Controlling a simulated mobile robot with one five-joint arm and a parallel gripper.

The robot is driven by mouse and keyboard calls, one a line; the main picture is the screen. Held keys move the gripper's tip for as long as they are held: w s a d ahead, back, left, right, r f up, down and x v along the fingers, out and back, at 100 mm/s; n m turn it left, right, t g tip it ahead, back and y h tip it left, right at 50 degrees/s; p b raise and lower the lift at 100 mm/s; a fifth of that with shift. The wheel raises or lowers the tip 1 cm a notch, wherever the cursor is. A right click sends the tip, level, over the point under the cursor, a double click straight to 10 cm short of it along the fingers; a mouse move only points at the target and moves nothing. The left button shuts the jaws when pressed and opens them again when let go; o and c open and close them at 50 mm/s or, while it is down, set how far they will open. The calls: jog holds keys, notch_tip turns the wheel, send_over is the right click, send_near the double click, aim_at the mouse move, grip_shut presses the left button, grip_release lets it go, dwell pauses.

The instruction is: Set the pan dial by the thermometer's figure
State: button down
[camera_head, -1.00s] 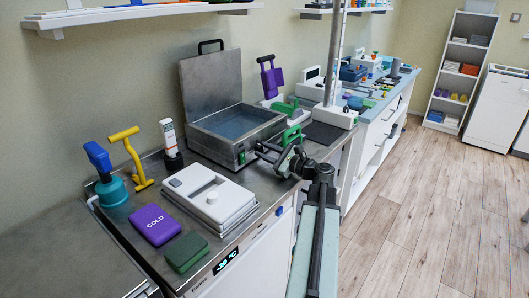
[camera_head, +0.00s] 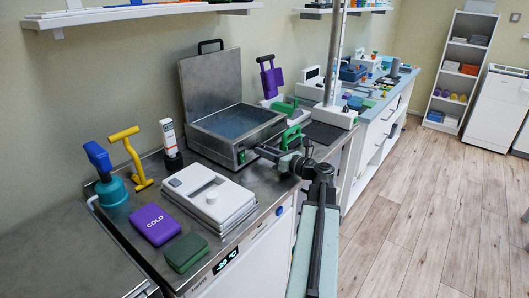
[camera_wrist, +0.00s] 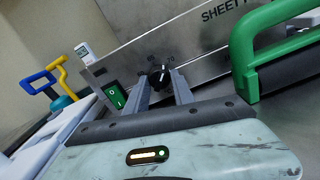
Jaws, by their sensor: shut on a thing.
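The steel pan (camera_head: 205,142) stands on the metal counter with its lid raised and bluish liquid inside. Its black dial (camera_wrist: 158,76), with a white pointer mark and small figures around it, is on the front panel in the wrist view. My gripper (camera_wrist: 160,82) is shut on the dial, one finger on each side. In the head view my gripper (camera_head: 262,151) reaches the pan's front. The white thermometer (camera_head: 169,137) stands upright in a dark holder left of the pan; it also shows in the wrist view (camera_wrist: 85,53). Its figure is too small to read.
A green switch (camera_wrist: 115,96) sits left of the dial, and a green handle (camera_wrist: 270,30) is close on the right. A white lidded box (camera_head: 205,195), a purple cold pack (camera_head: 155,224) and a green block (camera_head: 186,252) lie on the counter's near part.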

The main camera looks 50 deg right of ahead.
jog(key=shift+m, duration=1.6)
jog(key=c, duration=1.1)
grip_release()
jog(key=s, duration=0.7)
jog(key=shift+s+d, duration=0.3)
jog(key=shift+s, duration=0.1)
